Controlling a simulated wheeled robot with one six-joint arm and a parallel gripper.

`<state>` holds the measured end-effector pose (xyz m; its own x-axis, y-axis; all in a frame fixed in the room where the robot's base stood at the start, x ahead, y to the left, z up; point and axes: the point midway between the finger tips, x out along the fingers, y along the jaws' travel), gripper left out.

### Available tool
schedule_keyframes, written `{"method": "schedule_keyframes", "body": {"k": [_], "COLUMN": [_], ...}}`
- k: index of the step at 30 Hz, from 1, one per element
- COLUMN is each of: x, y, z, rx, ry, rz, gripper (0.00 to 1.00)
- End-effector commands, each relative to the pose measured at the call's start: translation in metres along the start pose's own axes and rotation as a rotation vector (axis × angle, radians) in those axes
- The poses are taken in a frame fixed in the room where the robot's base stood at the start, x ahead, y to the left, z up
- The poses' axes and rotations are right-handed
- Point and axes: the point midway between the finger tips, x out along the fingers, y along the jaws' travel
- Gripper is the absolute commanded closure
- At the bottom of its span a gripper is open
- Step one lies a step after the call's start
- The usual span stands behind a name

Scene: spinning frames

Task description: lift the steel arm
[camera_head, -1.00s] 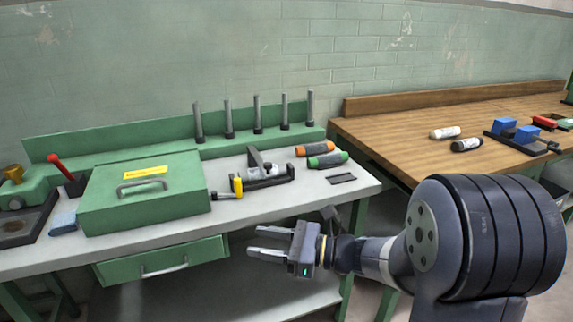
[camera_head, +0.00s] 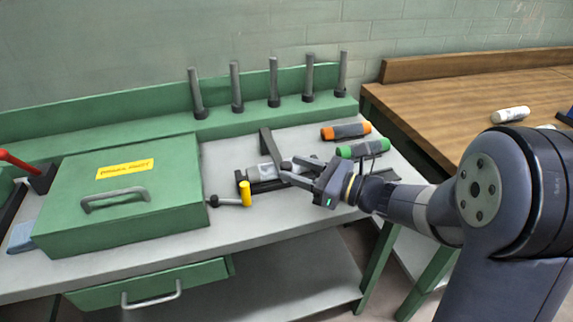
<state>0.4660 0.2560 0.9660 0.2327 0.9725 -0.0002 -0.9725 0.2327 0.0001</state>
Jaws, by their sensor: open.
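The steel arm (camera_head: 266,142) is a flat dark grey bar that stands up, slightly tilted, at the back of a small black cradle (camera_head: 243,181) on the bench. A pale grey cylinder (camera_head: 261,172) lies in the cradle, below the arm. My gripper (camera_head: 284,170) is open at the right part of the cradle, with its two fingers pointing left. The fingertips are near the foot of the arm and the right end of the cylinder. Whether they touch anything I cannot tell. My gripper hides the right part of the cradle.
A green box (camera_head: 125,205) stands at left. Orange (camera_head: 346,131) and green (camera_head: 362,149) bobbins lie at right. Several upright posts (camera_head: 274,82) line the back shelf.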

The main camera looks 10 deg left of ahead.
Motion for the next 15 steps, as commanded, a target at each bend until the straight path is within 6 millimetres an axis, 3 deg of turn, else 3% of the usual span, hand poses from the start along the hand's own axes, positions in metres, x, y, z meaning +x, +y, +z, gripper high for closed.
{"method": "schedule_keyframes", "body": {"k": [6,15], "x": [0.025,0.031], "y": [0.0,0.0], "z": [0.0,0.0], "rx": [0.0,0.0], "ry": [0.001,0.0], "rz": [0.001,-0.001], "gripper": [0.57,0.57]}}
